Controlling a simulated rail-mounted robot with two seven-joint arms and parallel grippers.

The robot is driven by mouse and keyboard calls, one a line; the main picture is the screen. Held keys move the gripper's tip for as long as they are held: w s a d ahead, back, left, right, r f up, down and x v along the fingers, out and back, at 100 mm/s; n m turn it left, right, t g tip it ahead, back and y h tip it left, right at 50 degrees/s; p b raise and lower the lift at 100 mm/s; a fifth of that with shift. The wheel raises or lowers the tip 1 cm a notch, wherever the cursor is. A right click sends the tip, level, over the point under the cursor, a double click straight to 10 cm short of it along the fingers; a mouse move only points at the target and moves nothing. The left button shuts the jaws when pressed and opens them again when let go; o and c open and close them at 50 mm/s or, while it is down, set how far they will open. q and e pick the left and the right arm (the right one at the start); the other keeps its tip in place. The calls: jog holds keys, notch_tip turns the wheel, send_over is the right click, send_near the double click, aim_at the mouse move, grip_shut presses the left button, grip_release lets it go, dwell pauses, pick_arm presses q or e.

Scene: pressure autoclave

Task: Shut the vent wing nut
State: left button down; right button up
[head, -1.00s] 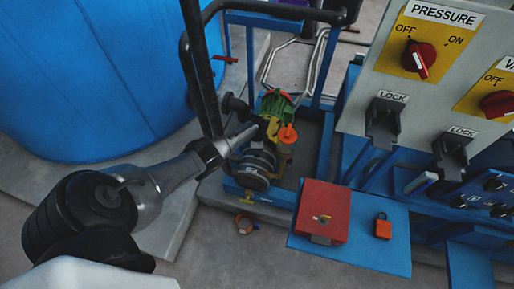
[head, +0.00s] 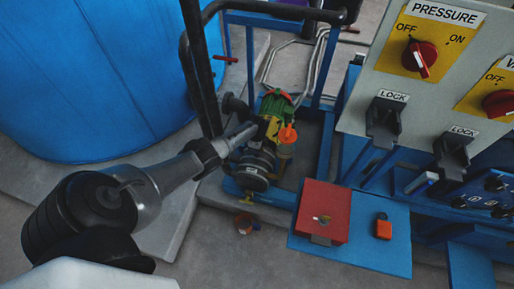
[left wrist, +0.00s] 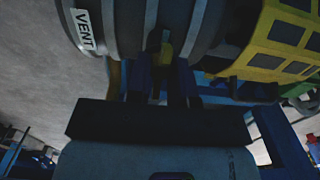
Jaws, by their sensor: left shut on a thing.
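My left gripper (head: 249,131) reaches in from the left to the top of the grey drum-shaped body (head: 253,168) of the pump unit. In the left wrist view, its fingers (left wrist: 165,72) are shut on a small brass-yellow piece, which appears to be the vent wing nut (left wrist: 164,49). The piece is dark and partly hidden by the fingers, so its exact angle cannot be told. A white VENT label (left wrist: 84,31) is on the grey drum (left wrist: 122,28) to the left of the fingers. My right gripper is not in view.
A black pipe (head: 196,70) rises close beside my left wrist. A large blue tank (head: 100,75) stands at left. A red box (head: 323,208) sits on a blue shelf (head: 375,250) to the right. The control panel (head: 365,80) is at upper right.

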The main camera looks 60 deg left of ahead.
pick_arm(q)
jog(key=c, duration=1)
grip_release()
notch_tip(320, 180, up, 14)
jog(key=p, duration=0.8)
jog(key=shift+p, duration=0.3)
jog(key=shift+f, duration=0.15)
